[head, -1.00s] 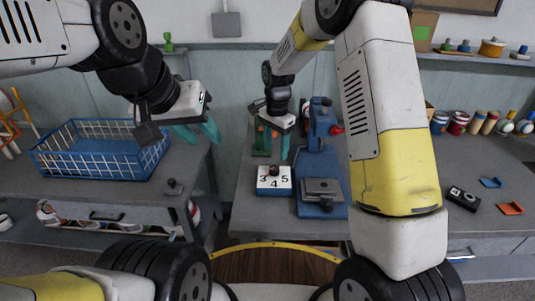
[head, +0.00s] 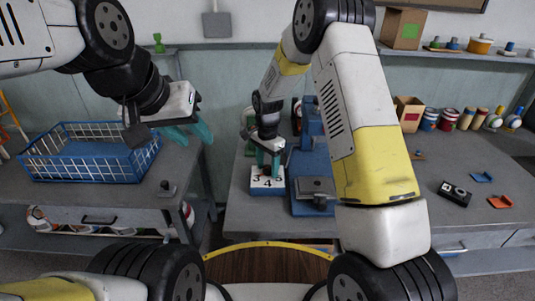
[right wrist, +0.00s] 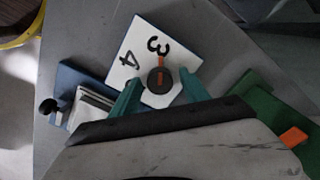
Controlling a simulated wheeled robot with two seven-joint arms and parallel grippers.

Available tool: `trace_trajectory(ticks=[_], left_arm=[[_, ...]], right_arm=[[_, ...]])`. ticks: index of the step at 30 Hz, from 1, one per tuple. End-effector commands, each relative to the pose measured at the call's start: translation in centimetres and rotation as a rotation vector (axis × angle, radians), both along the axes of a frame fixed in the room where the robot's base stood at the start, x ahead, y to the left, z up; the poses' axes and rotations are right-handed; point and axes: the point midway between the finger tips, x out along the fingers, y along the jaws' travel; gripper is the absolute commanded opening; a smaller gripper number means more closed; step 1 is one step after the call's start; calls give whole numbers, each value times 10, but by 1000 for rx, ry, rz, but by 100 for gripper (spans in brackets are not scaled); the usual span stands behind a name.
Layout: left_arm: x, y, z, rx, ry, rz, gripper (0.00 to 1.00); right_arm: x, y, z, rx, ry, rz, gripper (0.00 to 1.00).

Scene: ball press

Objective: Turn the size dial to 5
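The size dial is a dark round knob (right wrist: 161,80) with an orange pointer line. It sits on a white plate (right wrist: 185,35) marked 3, 4 and 5, on a blue box (head: 266,191). In the right wrist view the pointer lies toward the 3; the 5 is hidden there. My right gripper (head: 268,160) is lowered over the dial from above. Its teal fingers (right wrist: 160,95) are apart, one on each side of the knob; I cannot tell whether they touch it. My left gripper (head: 188,134) is open and empty, above the gap between the tables.
A blue press (head: 313,162) with a grey plate stands right of the dial. A green object with an orange part (right wrist: 275,115) lies close by. A blue wire basket (head: 85,165) is on the left table. A black box (head: 455,193) and small plates lie far right.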

Motion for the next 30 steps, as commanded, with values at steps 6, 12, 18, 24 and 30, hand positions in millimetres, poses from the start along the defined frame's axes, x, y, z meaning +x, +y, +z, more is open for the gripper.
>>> trace_trajectory(ticks=[6, 12, 18, 24, 30], left_arm=[[0, 0, 0, 0, 0, 0, 36], [0, 0, 0, 0, 0, 0, 36], [0, 0, 0, 0, 0, 0, 36], [0, 0, 0, 0, 0, 0, 36], [0, 0, 0, 0, 0, 0, 36]], right_arm=[[0, 0, 0, 0, 0, 0, 8], [0, 0, 1, 0, 0, 3, 0], [0, 0, 1, 1, -1, 46, 0], [0, 0, 1, 1, -1, 161, 0], [0, 0, 1, 1, -1, 334, 0]])
